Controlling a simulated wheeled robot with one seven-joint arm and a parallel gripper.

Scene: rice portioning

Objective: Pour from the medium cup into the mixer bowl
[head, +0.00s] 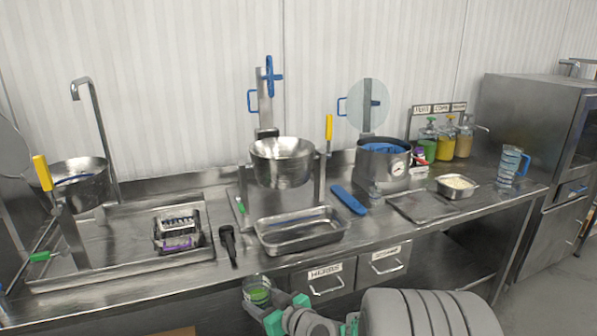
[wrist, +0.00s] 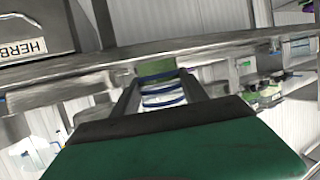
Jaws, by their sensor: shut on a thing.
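A clear measuring cup (head: 257,292) with a green patch is low in front of the counter's front edge. My gripper (head: 284,311) is shut on it. In the wrist view the cup (wrist: 161,92) shows blue bands between the two fingers (wrist: 160,98). I cannot tell its size, its exact tilt or its contents. A shiny steel bowl (head: 283,165), which looks like the mixer bowl, sits raised on a stand in the middle of the counter, above and behind my gripper. Its inner bottom is hidden.
A steel tray (head: 300,238) lies in front of the bowl, beside a black-handled tool (head: 229,246). Labelled drawers (head: 325,281) are below.

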